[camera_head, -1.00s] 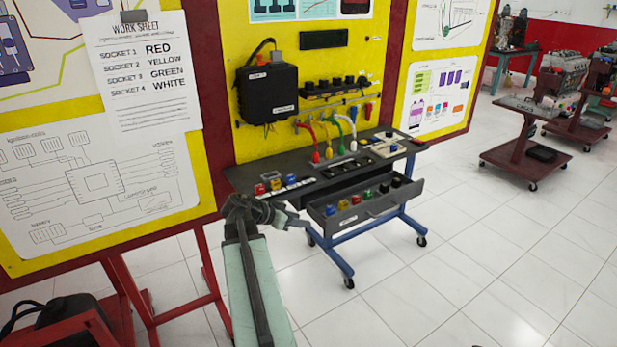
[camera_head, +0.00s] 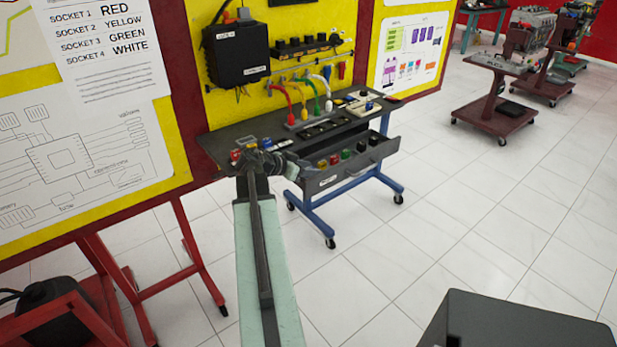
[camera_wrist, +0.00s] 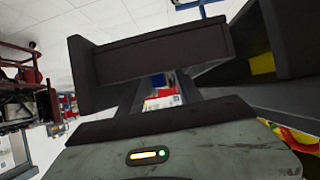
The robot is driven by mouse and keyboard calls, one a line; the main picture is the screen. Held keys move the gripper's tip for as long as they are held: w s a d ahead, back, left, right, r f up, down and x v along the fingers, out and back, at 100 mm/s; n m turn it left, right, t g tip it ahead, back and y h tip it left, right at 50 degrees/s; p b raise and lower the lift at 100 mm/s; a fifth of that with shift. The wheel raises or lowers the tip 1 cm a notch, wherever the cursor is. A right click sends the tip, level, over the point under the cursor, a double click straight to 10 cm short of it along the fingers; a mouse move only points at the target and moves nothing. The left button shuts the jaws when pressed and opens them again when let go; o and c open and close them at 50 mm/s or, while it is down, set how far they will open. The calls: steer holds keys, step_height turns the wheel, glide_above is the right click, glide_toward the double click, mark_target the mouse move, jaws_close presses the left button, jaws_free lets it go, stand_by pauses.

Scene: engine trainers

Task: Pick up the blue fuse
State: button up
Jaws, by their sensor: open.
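My gripper (camera_head: 278,163) is at the end of my outstretched arm, in front of the dark workbench (camera_head: 225,137), near the left end of its open drawer (camera_head: 345,178). Small coloured blocks stand on the bench's left part, behind my gripper and partly hidden by it; a red one (camera_head: 236,154) shows best. I cannot clearly make out a blue fuse there. Several coloured knob-like pieces (camera_head: 334,159) sit in the drawer. In the wrist view my gripper (camera_wrist: 158,92) is open, with small blue and red shapes visible through the gap, too unclear to name. Nothing is held.
A black box (camera_head: 238,52) and coloured cables (camera_head: 310,95) are on the yellow panel behind the bench. A red stand (camera_head: 195,255) is at left. A dark box-like shape (camera_head: 520,320) fills the bottom right corner.

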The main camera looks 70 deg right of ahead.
jaws_close()
steer(key=shift+r, duration=0.1)
step_height(320, 180, up, 10)
steer(key=p, duration=1)
